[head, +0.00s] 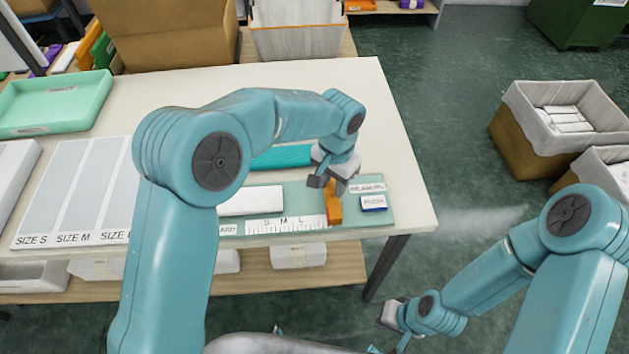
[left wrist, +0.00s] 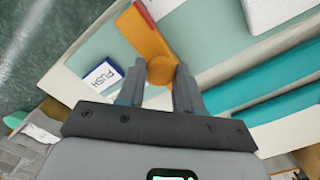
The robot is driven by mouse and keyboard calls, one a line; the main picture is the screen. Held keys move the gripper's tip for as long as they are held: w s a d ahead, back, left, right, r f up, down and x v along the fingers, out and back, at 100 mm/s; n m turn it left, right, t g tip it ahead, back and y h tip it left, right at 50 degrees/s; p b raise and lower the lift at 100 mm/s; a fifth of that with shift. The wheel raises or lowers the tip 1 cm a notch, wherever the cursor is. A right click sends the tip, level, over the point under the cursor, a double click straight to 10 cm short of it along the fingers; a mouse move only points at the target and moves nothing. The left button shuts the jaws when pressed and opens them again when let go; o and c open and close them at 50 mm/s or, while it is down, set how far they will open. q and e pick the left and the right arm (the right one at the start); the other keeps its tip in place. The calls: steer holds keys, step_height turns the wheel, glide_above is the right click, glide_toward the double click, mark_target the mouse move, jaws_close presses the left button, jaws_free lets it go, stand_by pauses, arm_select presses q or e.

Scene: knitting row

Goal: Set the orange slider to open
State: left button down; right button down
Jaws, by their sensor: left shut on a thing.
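The orange slider (head: 334,208) is on the pale green board (head: 384,218) near the right end of the table. It sits just right of the white S M L scale (head: 284,225). My left gripper (head: 329,185) reaches down over its far end. In the left wrist view the slider (left wrist: 143,32) has a round orange knob (left wrist: 159,70), and my left gripper (left wrist: 159,88) is shut on that knob. The small label above the slider is too small to read. My right gripper (head: 390,316) hangs low at the front, beyond the table, with its fingers unclear.
A white and blue PUSH block (head: 373,202) stands close to the right of the slider; it also shows in the left wrist view (left wrist: 101,75). A white block (head: 250,201) and a teal bar (head: 282,157) lie left of my left gripper. A mint tray (head: 55,103) is at far left.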

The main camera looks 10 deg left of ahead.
arm_select(q)
steer(key=shift+d+r, duration=0.15)
steer(key=c, duration=0.9)
jaws_free()
steer(key=shift+o, duration=0.8)
steer(key=shift+d, duration=0.15)
steer(key=shift+a+r, duration=0.2)
steer(key=shift+r, duration=0.1)
step_height(320, 180, up, 16)
steer(key=shift+d+f, duration=0.15)
